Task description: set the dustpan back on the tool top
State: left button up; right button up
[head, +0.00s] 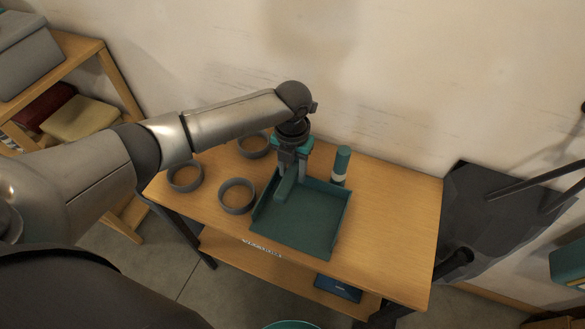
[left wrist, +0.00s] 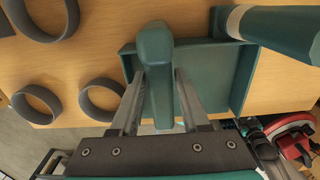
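The teal dustpan (head: 305,220) lies on the wooden tool top (head: 385,215), its open tray reaching close to the front edge. Its raised handle (head: 286,188) is at the tray's back left. My left gripper (head: 290,172) points down with a finger on either side of this handle. In the left wrist view the handle (left wrist: 156,50) stands between the two fingertips (left wrist: 160,76). I cannot tell whether the fingers press on it or leave a small gap. My right gripper is in neither view.
Three grey rings (head: 237,196) lie left of the dustpan. A teal cylinder with a pale band (head: 341,166) stands close behind it. The wall is just beyond the top. The right part of the top is clear. A lower shelf holds a blue item (head: 337,288).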

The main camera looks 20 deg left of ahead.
pick_arm(q)
jog(key=o, duration=0.3)
notch_tip(320, 180, up, 12)
jog(key=p, duration=0.3)
jog(key=shift+r, duration=0.2)
dwell(0.4)
